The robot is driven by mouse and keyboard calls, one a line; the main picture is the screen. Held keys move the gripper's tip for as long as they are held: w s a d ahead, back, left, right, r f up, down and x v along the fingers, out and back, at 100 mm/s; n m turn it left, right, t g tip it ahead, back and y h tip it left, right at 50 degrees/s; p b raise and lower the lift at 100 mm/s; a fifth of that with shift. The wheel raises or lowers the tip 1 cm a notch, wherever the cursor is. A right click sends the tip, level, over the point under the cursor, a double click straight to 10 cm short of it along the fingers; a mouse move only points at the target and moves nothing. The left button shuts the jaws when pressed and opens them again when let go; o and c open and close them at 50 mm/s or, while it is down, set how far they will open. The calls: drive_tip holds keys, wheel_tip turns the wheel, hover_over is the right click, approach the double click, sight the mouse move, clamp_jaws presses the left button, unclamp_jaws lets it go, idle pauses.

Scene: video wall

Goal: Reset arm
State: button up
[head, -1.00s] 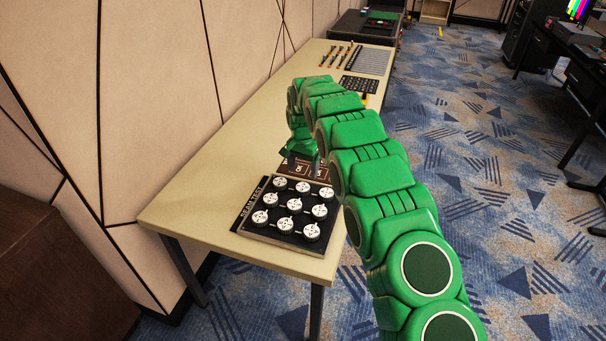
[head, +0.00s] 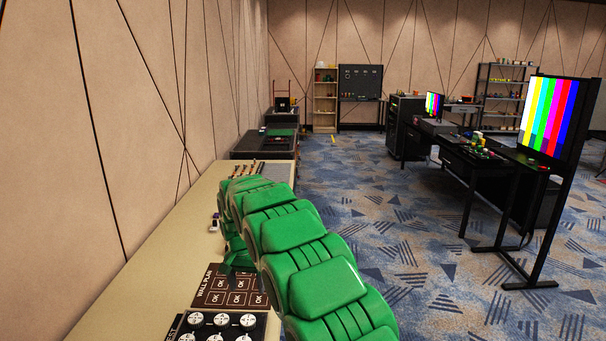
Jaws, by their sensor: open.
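My green arm reaches forward over the beige table (head: 150,285) along the left wall. My gripper (head: 236,268) points down at the arm's far end, just above or in front of the brown "WALL PLAN" board (head: 225,299), which is marked with several "OK" squares. The gripper's dark fingers are small and partly lost against the board. They are open, and I see nothing held between them. The dark test board with round white-topped dials (head: 220,320) is cut off by the bottom edge of the view.
Desks and a colour-bar screen on a black stand (head: 551,118) are at right. Carpet (head: 375,200) between is open.

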drive_tip(key=s+d+r, duration=0.8)
drive_tip(key=s+d, duration=0.2)
drive_tip(key=d, duration=0.1)
drive_tip(key=s+d+r, duration=0.7)
drive_tip(key=s+d, duration=0.3)
drive_tip(key=d, duration=0.2)
drive_tip(key=s+d, duration=0.3)
drive_tip(key=s, duration=0.7)
drive_tip(key=s+d+n+g, duration=0.1)
drive_tip(key=s+d, duration=0.1)
drive_tip(key=s, duration=0.8)
drive_tip(key=s+d+f, duration=0.1)
drive_tip(key=s+d, duration=0.2)
drive_tip(key=s, duration=0.7)
drive_tip(key=shift+d+n+g, duration=0.3)
drive_tip(key=shift+n, duration=0.1)
